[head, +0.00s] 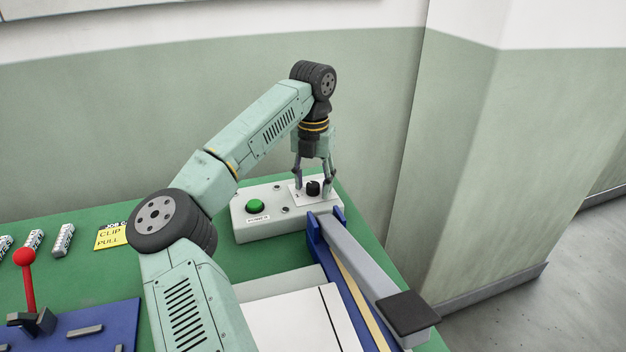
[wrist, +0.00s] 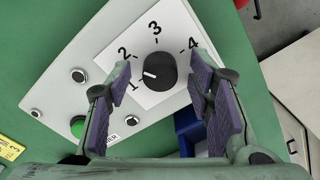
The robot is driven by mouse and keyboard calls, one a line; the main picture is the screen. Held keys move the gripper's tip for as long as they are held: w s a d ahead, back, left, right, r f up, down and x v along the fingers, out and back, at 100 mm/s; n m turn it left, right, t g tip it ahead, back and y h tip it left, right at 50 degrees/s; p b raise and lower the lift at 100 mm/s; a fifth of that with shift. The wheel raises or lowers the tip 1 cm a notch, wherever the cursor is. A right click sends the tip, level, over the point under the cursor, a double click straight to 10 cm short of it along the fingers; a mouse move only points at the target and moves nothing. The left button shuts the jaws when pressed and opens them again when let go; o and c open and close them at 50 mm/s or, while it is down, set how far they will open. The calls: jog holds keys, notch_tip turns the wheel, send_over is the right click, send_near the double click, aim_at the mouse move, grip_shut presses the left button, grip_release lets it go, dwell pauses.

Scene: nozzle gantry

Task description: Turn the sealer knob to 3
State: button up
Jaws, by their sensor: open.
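The sealer knob (wrist: 160,71) is black and round, on a white dial plate (wrist: 112,36) marked 1, 2, 3 and 4. Its white pointer line faces the lower left in the wrist view, at or close to the 1. In the head view the knob (head: 313,188) stands on top of the grey control box (head: 285,221). My gripper (head: 313,176) points down over it, open and empty. In the wrist view my gripper (wrist: 162,72) has one finger on each side of the knob, with a gap on both sides. Whether the fingertips are down at knob height is unclear.
A green button (head: 256,206) sits on the same box, left of the knob. A blue-sided sealer with a grey arm and black pad (head: 408,312) stands in front. The wall is behind.

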jog(key=shift+c, duration=0.5)
grip_shut()
jog(key=m, duration=0.5)
jog(key=shift+m, duration=0.4)
jog(key=m, duration=0.5)
jog(key=shift+m, duration=0.4)
dwell(0.4)
